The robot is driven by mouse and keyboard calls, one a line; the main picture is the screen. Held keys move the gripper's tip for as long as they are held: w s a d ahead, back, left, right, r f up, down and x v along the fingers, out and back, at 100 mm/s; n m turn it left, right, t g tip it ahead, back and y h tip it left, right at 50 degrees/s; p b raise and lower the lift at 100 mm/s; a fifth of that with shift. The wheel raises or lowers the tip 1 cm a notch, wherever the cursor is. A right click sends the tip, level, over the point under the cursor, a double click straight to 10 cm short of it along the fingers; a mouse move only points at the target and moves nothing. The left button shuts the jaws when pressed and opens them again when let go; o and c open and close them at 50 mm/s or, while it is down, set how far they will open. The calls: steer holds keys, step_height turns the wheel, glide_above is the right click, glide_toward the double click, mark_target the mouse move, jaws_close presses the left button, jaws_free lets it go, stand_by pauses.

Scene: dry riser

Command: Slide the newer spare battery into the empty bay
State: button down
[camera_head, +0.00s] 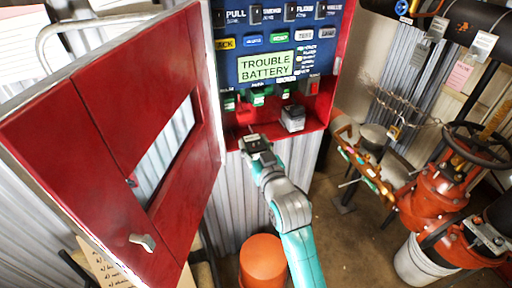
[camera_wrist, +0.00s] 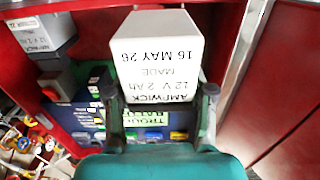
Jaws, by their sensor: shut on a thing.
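My gripper (camera_wrist: 159,95) is shut on a pale grey battery (camera_wrist: 158,45) in the wrist view. Its label appears upside down and reads AMPWICK, 12 V 2 Ah, MADE 16 MAY 26. In the head view my gripper (camera_head: 258,148) is at the lower front edge of the red cabinet, and the held battery is mostly hidden there. A second grey battery (camera_head: 293,118) stands on the cabinet floor at the right. It also shows in the wrist view (camera_wrist: 38,35), its date unreadable. Left of it is an open space (camera_head: 243,116) in the cabinet's bottom; the bay's bounds are unclear.
The cabinet's red door (camera_head: 120,140) stands wide open on the left. The panel's display (camera_head: 266,67) reads TROUBLE BATTERY. Red valves and pipes (camera_head: 440,190) stand at the right. An orange bucket-like object (camera_head: 263,262) is on the floor below my arm.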

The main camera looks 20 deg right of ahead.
mark_target(250, 135)
steer(key=shift+w+r, duration=0.1)
steer(key=shift+w, duration=2)
steer(key=shift+w, duration=3.1)
steer(key=shift+c, duration=1.6)
jaws_free()
steer(key=shift+s, duration=0.2)
steer(key=shift+s, duration=0.35)
steer(key=s, duration=1.1)
